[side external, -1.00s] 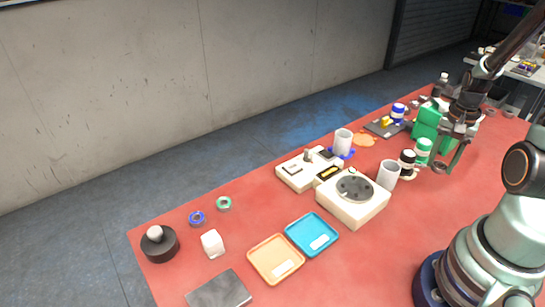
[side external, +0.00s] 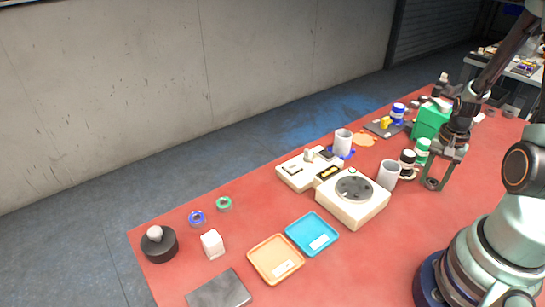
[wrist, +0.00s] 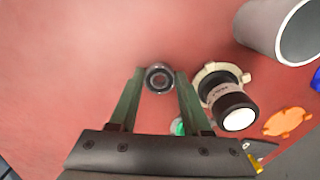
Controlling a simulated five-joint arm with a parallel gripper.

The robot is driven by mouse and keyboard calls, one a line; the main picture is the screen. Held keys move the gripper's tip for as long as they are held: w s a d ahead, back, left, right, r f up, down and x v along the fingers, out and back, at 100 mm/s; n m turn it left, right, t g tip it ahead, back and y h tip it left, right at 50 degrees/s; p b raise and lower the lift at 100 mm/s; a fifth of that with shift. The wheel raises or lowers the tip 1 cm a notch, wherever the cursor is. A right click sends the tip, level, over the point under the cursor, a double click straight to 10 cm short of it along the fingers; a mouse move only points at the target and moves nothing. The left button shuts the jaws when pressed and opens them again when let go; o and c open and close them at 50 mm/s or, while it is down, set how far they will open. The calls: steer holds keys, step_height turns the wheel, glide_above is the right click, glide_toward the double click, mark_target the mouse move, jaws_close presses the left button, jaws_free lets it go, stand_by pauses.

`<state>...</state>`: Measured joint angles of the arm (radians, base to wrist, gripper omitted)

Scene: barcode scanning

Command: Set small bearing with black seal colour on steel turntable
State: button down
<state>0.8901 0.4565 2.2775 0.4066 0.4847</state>
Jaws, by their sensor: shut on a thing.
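A small bearing with a dark seal (wrist: 160,78) sits between the fingertips of my gripper (wrist: 159,74) in the wrist view. The gripper is shut on it. In the side view my gripper (side external: 435,183) points down over the red table, right of the grey mug, with the dark bearing (side external: 431,184) at its tips. I cannot tell how far the bearing is above the table. The steel turntable (side external: 354,188) is a grey disc on a cream box, left of my gripper, and no object shows on it.
A green-and-white jar (side external: 422,151) and green box (side external: 431,122) are behind. Blue (side external: 312,235) and orange (side external: 275,259) trays lie at front left. Red table is clear in front of my gripper.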

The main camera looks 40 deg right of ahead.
mark_target(431, 182)
steer(key=shift+c, duration=1.8)
jaws_free()
steer(key=shift+f, duration=0.1)
step_height(431, 182, up, 12)
steer(key=w+a+r+n+t, duration=0.1)
steer(key=w+a+r+n, duration=0.2)
steer(key=a, duration=0.2)
steer(key=w+a+r+n+t, duration=0.1)
steer(key=w+a+r+n, duration=0.2)
steer(key=a, duration=0.3)
steer(key=w+a+r+n+t+h, duration=0.1)
steer(key=w+a+r+n, duration=0.2)
steer(key=a+r+n, duration=0.1)
steer(key=shift+a+n+t, duration=0.4)
steer(key=shift+a, duration=0.4)
steer(key=shift+o, duration=0.6)
steer(key=a+r+n+t+y, duration=0.1)
steer(key=a+r+n, duration=0.2)
steer(key=a+n, duration=0.2)
steer(key=a, duration=0.3)
steer(key=shift+s+t, duration=0.2)
steer(key=shift+t, duration=0.2)
